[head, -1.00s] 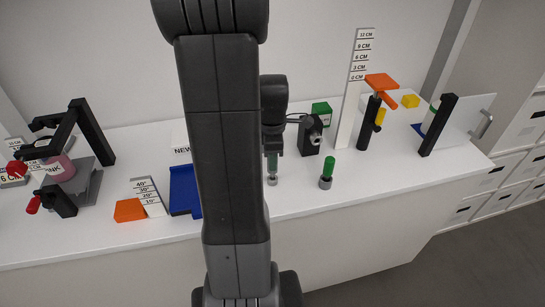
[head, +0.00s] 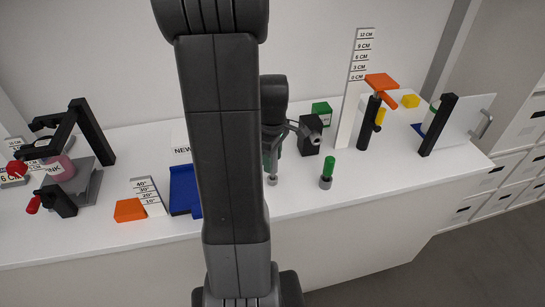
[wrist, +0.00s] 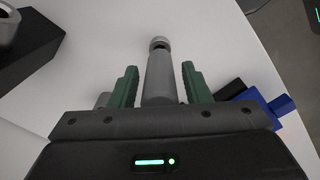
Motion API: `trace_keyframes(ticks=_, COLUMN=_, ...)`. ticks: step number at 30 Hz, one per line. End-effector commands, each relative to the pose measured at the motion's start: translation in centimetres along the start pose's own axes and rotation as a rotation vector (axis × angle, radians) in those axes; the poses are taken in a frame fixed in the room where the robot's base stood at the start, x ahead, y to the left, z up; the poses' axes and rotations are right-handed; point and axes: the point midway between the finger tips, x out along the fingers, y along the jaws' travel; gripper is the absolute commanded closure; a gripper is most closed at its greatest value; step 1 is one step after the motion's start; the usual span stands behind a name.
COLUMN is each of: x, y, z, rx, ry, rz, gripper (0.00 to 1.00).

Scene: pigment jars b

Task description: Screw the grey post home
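The grey post (wrist: 161,78) stands between the two green-padded fingers of my gripper (wrist: 160,86) in the wrist view, with a narrow gap on each side. My gripper is open around it. In the head view the lower part of the post (head: 272,180) shows upright on the white table, just below my gripper (head: 271,163). My arm and fingers hide its upper part. Whether the post is fully seated cannot be told.
A black block (head: 310,140) with a grey fitting stands close on the right. A blue tray (head: 184,190) lies left, partly behind my arm. Bare table (head: 400,165) lies farther right.

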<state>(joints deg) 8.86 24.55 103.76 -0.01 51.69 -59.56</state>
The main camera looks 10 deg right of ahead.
Motion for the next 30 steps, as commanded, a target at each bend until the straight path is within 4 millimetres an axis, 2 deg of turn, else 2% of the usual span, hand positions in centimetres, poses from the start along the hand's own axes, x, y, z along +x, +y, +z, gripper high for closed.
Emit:
trace_keyframes(ticks=10, x=-0.1, y=0.0, z=0.0, rx=-0.001, ry=0.000, rz=0.000, gripper=0.48)
trace_keyframes(ticks=14, x=-1.2, y=0.1, z=-0.1, rx=-0.002, ry=0.002, rz=0.003, gripper=0.48)
trace_keyframes(ticks=17, x=-2.8, y=0.1, z=0.0, rx=-0.002, ry=0.003, rz=0.005, gripper=0.48)
trace_keyframes(ticks=24, x=-8.5, y=0.1, z=-0.1, rx=-0.001, ry=0.004, rz=0.006, gripper=0.48)
trace_keyframes(ticks=30, x=-12.1, y=0.1, z=0.0, rx=-0.001, ry=0.001, rz=0.002, gripper=0.48)
